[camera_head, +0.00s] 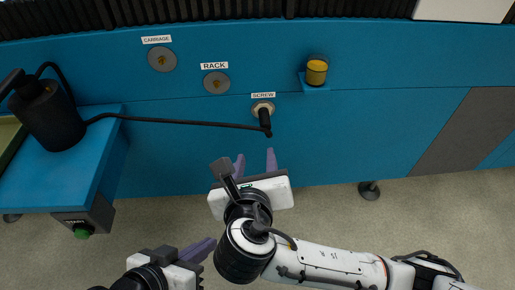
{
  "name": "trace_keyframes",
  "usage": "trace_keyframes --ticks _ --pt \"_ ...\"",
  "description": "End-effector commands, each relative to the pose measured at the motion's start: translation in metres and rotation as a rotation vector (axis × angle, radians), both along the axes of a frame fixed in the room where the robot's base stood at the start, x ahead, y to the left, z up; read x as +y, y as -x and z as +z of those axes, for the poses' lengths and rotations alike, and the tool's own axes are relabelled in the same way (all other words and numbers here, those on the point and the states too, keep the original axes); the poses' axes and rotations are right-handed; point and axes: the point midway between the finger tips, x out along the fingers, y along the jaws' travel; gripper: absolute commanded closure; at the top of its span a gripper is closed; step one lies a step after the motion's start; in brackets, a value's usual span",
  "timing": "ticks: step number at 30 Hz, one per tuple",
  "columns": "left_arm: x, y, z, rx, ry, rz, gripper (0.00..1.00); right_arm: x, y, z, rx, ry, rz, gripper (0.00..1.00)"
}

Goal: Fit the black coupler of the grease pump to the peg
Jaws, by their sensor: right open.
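The black coupler (265,119) is at the disc labelled SCREW (263,105) on the blue machine front, at the end of the black hose (185,121). It overlaps the lower part of that disc and hides any peg there; I cannot tell how far it is seated. The black grease pump (50,115) stands on a blue shelf at the left. My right gripper (255,164) is open and empty below the coupler, apart from it, its purple fingers pointing up the picture. My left gripper (205,248) is at the bottom; its finger gap is unclear.
Discs labelled CARRIAGE (162,59) and RACK (216,83) sit up and left of SCREW. A yellow-topped cup (316,71) is on a small bracket to the right. The blue shelf (85,180) juts out at left, with a green button below. The floor (400,225) is open at right.

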Motion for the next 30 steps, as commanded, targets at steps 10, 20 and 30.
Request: trace_keyframes --ticks 10,20,30 --pt "0.000 0.000 0.000 0.000 0.000 0.000 1.00 -0.007 -0.016 0.022 -0.073 0.277 0.045 0.59" --pt "0.000 0.000 0.000 0.000 0.000 0.000 1.00 -0.018 -0.070 0.002 -0.070 0.275 0.044 0.59" --pt "0.000 0.000 0.000 0.000 0.000 0.000 1.00 -0.027 -0.113 -0.014 -0.070 0.271 0.045 0.59"
